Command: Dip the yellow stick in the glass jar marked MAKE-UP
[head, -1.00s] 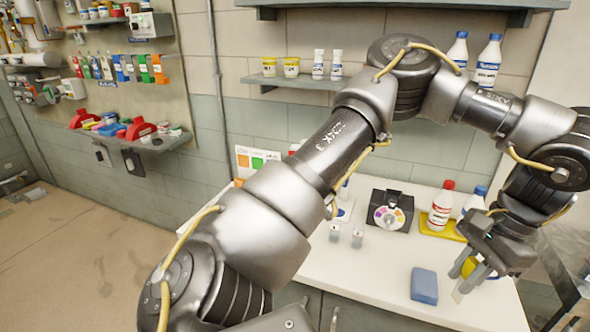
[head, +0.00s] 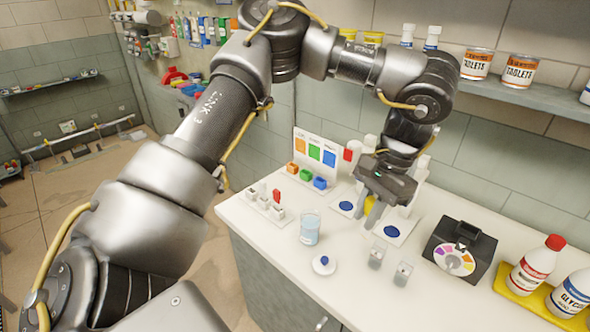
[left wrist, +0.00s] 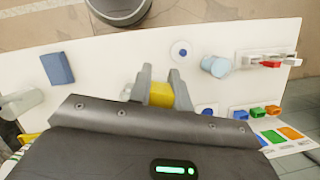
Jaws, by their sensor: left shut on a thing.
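My left gripper (head: 368,211) points down over the back of the white worktop, its fingers shut on a yellow thing (head: 369,203). In the left wrist view the gripper (left wrist: 160,82) has the yellow thing (left wrist: 160,95) between its fingers; it looks like a short block, its full length hidden. A clear glass jar (head: 309,228) with pale blue liquid stands upright to the left of the gripper, apart from it. It also shows in the left wrist view (left wrist: 216,66). No MAKE-UP marking is readable. My right gripper is not in view.
A white disc with a blue knob (head: 323,264) lies in front of the jar. A small rack (head: 264,204) and coloured blocks (head: 306,175) stand left and behind. A black box with a colour dial (head: 460,252) and bottles (head: 535,262) stand to the right.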

